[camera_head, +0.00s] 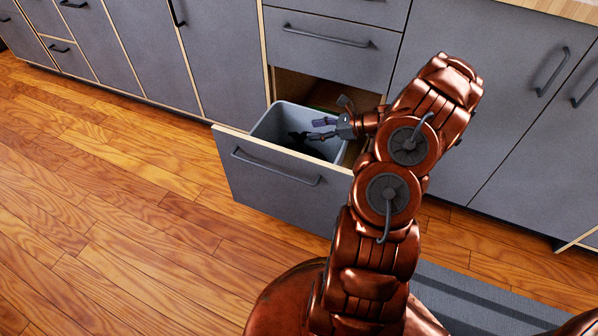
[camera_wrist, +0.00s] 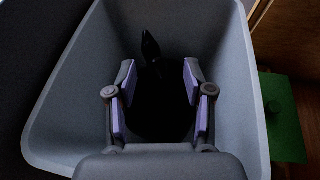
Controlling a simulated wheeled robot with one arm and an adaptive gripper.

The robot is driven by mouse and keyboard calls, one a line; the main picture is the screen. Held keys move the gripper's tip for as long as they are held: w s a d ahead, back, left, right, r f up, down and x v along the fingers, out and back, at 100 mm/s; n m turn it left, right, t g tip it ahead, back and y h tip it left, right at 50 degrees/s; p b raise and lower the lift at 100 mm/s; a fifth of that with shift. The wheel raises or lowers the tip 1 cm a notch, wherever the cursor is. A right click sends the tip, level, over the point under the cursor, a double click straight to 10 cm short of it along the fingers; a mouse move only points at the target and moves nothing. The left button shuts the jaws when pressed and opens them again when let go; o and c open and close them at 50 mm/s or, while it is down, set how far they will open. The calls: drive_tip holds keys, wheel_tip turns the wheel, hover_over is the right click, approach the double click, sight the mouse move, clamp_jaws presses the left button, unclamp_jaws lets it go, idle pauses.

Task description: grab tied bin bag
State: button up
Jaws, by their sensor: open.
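A black tied bin bag (camera_wrist: 165,100) lies inside a grey bin, its knotted top sticking up as a thin dark tip. The grey bin (camera_head: 276,121) stands in a pulled-out lower drawer (camera_head: 270,180); its rim and wall also show in the wrist view (camera_wrist: 80,85). My gripper (camera_head: 318,129) is open over the bin's mouth. In the wrist view its purple-padded fingers (camera_wrist: 157,90) sit left and right of the bag's top, which shows between and just beyond them. Most of the bag's outline is lost in shadow.
A green object (camera_wrist: 283,118) lies beside the bin on the right in the wrist view. The drawer front, grey cabinets (camera_head: 325,60) and the drawer above border the bin closely. The wooden floor (camera_head: 110,200) at left is clear. A grey mat (camera_head: 480,300) lies at lower right.

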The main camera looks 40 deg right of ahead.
sight(303, 133)
drive_tip(key=shift+s+a+b+x, duration=0.15)
drive_tip(key=shift+b+x, duration=0.5)
drive_tip(key=shift+x, duration=0.9)
drive_tip(key=shift+s+a+b+x, duration=0.1)
drive_tip(key=shift+b+x, duration=0.55)
drive_tip(key=shift+x, duration=0.9)
clamp_jaws()
